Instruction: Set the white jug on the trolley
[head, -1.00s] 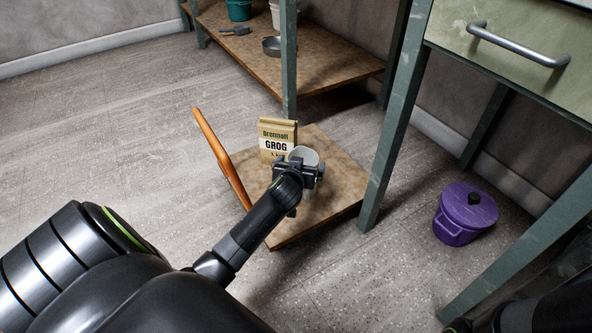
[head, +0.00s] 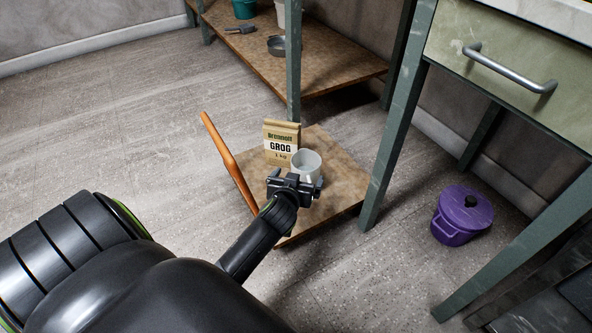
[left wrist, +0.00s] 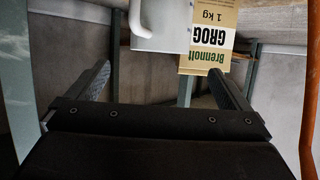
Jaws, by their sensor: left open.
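The white jug (head: 307,164) stands upright on the trolley (head: 343,188), a low brown board with an orange handle (head: 229,160) slanting up at its left. My left gripper (head: 293,182) is open and empty, just in front of the jug on the near side. In the left wrist view (left wrist: 160,90) its two fingers are spread. The jug's white wall (left wrist: 168,22) and handle show beyond them at the top, apart from the fingers. The jug's base is partly hidden by the gripper in the head view. My right gripper is not in view.
A grog bag (head: 281,143) stands on the trolley behind the jug. A purple lidded pot (head: 461,216) is on the floor at right, by a green table leg (head: 398,130). A low shelf (head: 340,75) stands behind. Floor at left is clear.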

